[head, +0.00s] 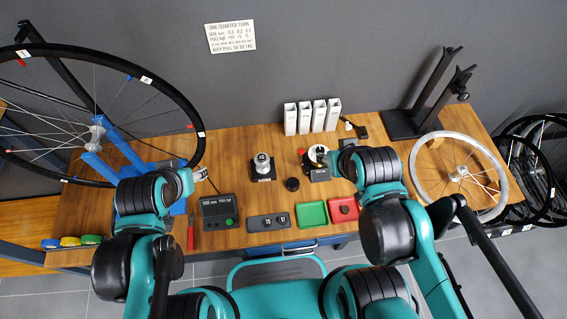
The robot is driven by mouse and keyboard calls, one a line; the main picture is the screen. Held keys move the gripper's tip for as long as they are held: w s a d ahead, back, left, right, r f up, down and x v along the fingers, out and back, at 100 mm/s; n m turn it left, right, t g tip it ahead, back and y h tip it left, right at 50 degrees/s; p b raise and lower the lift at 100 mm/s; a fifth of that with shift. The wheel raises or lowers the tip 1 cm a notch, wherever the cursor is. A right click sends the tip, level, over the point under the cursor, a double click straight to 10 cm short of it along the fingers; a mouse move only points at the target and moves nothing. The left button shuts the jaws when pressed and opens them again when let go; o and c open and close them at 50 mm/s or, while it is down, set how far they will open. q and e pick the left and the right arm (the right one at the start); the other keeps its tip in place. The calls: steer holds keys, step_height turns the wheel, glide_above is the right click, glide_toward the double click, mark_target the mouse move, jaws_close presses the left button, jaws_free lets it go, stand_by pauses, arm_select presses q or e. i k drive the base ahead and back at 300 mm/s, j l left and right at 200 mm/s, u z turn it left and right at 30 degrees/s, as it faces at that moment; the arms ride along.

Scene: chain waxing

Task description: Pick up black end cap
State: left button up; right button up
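A small round black piece (292,184), which looks like the black end cap, lies on the wooden bench between two small black-based devices. My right gripper (331,163) is at the right-hand device, to the right of the black piece and apart from it. Its fingers are small and partly hidden, so I cannot tell if they are open or hold something. My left gripper (201,174) is over the left part of the bench beside the wheel stand, well left of the black piece. Its finger state is too small to tell.
On the bench (232,148) are a silver-topped device (263,167), a right-hand device (318,173), a display box (219,211), a number panel (268,222), a green tray (312,214) and a red tray (343,209). White boxes (305,116) stand behind. Wheels flank both sides.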

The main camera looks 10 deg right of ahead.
mark_target(292, 183)
steer(key=k+l+z, duration=0.15)
steer(key=z, duration=0.2)
steer(key=k+l+z, duration=0.15)
steer(key=l+z, duration=0.2)
steer(key=k+l+z, duration=0.1)
steer(key=z, duration=0.25)
steer(key=l, duration=0.1)
